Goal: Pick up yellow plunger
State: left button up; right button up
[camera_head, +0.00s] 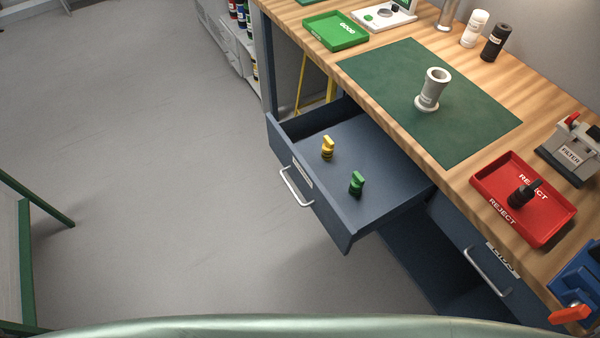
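The yellow plunger (327,148) stands upright in an open blue-grey drawer (375,160) below the workbench. A green plunger (356,183) stands beside it in the same drawer, a little nearer to me and to the right. The two plungers are apart. Neither of my grippers shows in the head view.
The drawer juts out from the wooden bench (390,118). On the bench are a green mat (470,125) with a white tube (433,90), a red REJECT tray (490,185) holding a black plunger (521,194), and a green tray (335,32).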

aim_at(328, 151)
jog(key=i+l, duration=0.1)
jog(key=l, duration=0.3)
jog(key=i+l+z, duration=0.1)
jog(key=l, duration=0.25)
jog(key=i+l, duration=0.2)
jog(key=l, duration=0.2)
